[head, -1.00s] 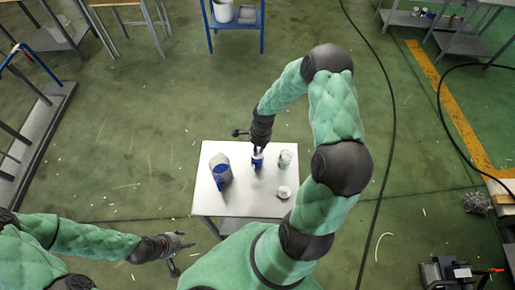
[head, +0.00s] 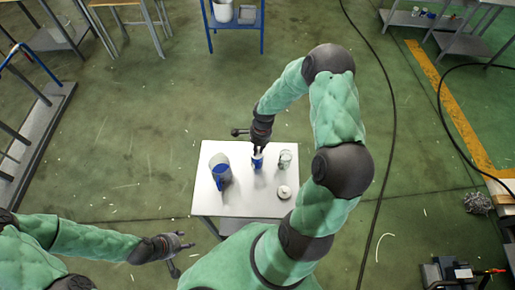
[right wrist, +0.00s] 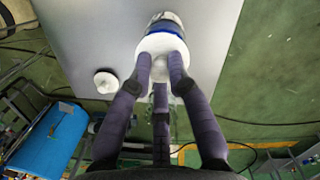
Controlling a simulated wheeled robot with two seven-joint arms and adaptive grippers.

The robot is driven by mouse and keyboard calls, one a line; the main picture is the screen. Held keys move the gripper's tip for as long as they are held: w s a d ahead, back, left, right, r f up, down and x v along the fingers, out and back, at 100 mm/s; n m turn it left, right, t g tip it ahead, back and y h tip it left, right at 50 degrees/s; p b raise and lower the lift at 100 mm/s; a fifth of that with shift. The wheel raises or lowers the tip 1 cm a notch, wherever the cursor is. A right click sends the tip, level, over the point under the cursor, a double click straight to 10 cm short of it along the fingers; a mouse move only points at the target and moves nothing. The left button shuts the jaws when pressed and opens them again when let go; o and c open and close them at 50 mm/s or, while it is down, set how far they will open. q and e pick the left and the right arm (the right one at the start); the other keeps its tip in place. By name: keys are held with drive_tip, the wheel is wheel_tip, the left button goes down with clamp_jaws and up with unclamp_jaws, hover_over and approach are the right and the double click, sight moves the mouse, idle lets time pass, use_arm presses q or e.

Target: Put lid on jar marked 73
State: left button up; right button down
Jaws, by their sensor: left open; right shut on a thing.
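A small jar with a blue band (head: 257,164) stands in the middle of the white table; it also shows in the right wrist view (right wrist: 166,27). My right gripper (head: 257,150) is over it, shut on a white lid (right wrist: 162,44). The lid is over the jar's mouth; I cannot tell whether it is fully seated. Another white lid (head: 284,192) lies on the table at the front right. A clear glass jar (head: 285,159) stands to the right. No number is legible on either jar. My left gripper (head: 180,246) is open and empty, left of the table.
A larger blue-and-clear jug (head: 221,172) stands on the left of the white table (head: 240,207). The front middle of the tabletop is bare. A blue stand (head: 236,22) is farther back, and a black cable (head: 393,100) runs along the floor at right.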

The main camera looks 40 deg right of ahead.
drive_tip(key=shift+b, duration=0.3)
idle(0.7)
drive_tip(key=shift+f+b, duration=0.5)
drive_tip(key=shift+b, duration=0.5)
idle(1.2)
drive_tip(key=c, duration=1.1)
unclamp_jaws()
drive_tip(key=o, duration=0.5)
drive_tip(key=shift+r+p, duration=1.95)
drive_tip(key=shift+r, duration=1.6)
